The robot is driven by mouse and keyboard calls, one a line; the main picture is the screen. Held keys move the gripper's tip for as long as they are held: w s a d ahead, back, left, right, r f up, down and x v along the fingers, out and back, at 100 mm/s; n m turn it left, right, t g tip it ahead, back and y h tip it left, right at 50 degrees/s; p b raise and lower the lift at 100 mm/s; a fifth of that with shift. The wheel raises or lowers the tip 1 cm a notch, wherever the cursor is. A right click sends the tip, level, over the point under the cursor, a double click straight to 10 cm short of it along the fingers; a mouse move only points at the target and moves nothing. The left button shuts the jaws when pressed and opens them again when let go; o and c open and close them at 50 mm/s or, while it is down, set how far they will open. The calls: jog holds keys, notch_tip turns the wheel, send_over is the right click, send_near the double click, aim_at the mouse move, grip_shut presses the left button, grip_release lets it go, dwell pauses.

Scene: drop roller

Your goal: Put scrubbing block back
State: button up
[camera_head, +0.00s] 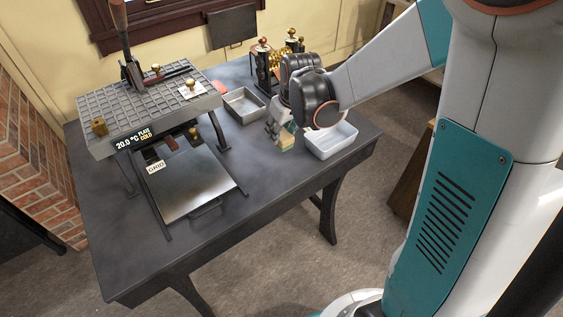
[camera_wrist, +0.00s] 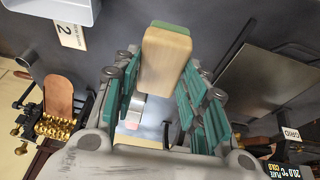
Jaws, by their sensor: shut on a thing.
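The scrubbing block (camera_wrist: 165,60) is a pale wooden block with a green layer on its far side. My gripper (camera_wrist: 160,85) is shut on it, with the grey and green fingers on both sides. In the head view the block (camera_head: 287,145) hangs below my gripper (camera_head: 281,132), just left of the white tray (camera_head: 345,148), near the table's front right edge. I cannot tell exactly how high above the table it is.
A label with a 2 (camera_wrist: 70,32) lies by the white tray. A grey metal tray (camera_head: 232,111) and brass-topped tools (camera_head: 263,65) stand behind. A gridded plate stand (camera_head: 150,110) with a flat metal plate (camera_head: 190,180) fills the left. The dark table (camera_head: 255,165) is bare between.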

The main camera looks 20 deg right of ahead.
notch_tip(320, 180, down, 12)
jog(key=b, duration=0.3)
jog(key=shift+f+b, duration=0.1)
jog(key=shift+b, duration=0.3)
jog(key=o, duration=1.4)
jog(key=shift+f, duration=0.1)
